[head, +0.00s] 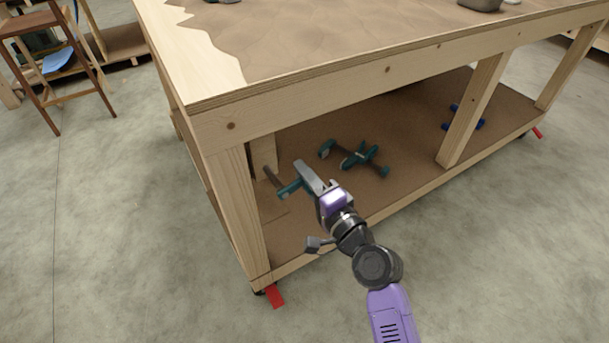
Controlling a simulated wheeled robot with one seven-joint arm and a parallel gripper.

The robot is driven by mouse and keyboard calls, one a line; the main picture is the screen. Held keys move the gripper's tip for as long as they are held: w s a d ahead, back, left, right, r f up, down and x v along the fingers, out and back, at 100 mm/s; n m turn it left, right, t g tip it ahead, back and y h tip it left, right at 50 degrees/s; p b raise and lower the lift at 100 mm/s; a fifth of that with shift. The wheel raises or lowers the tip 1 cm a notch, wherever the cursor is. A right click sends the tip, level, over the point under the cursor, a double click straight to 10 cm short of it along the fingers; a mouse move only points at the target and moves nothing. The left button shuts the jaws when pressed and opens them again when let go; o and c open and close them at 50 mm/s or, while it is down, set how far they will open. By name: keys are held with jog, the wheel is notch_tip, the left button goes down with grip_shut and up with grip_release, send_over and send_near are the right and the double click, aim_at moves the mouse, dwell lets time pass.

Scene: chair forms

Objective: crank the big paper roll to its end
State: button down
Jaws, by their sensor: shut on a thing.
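No paper roll or crank shows in the head view. My gripper (309,178) reaches over the lower shelf of a wooden workbench, near its left front leg. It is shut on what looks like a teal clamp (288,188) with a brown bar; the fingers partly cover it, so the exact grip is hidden. Brown paper (330,35) with a wavy edge lies flat over the bench top.
More teal clamps (362,157) lie on the lower shelf (410,125), with blue items (467,117) farther right. Wooden legs (240,205) and the top rail (340,92) border the opening. A wooden stool (55,60) stands at upper left. The front floor is clear.

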jog(key=c, duration=1.2)
grip_release()
jog(key=shift+p+v, duration=0.3)
jog(key=shift+v, duration=3.65)
